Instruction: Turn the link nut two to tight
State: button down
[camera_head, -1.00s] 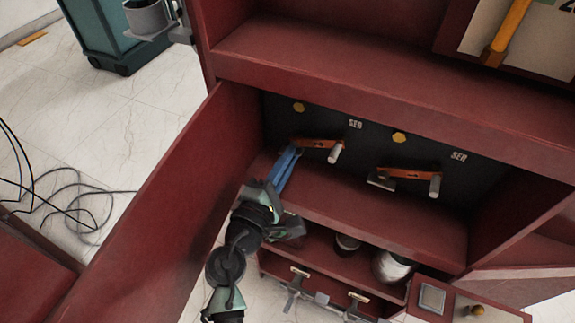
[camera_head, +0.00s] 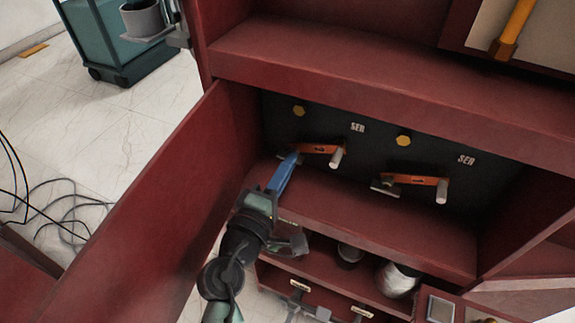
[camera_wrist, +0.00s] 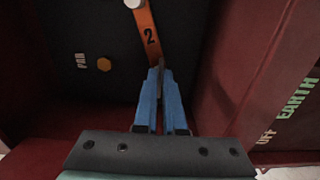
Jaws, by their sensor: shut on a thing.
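The orange link marked 2 (camera_wrist: 147,34) is on the dark back panel; in the head view the same link (camera_head: 319,149) is the left one of two. My gripper (camera_wrist: 159,76) is shut at the link's near end, its blue fingers around link nut two, of which only a dark thin part shows between them. The rest of the nut is hidden by the fingers. In the head view my gripper (camera_head: 291,160) reaches up from below to the link's left end. A pale cylindrical post (camera_head: 337,158) stands at the link's other end.
A second orange link (camera_head: 415,180) with a grey nut (camera_head: 383,187) at its left end is to the right. The open red door (camera_head: 165,190) stands close left of my arm. A red shelf (camera_head: 370,220) lies below the links.

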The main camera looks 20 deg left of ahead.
jog(key=c, duration=1)
grip_release()
jog(key=s, duration=1.3)
jog(key=shift+a, duration=0.2)
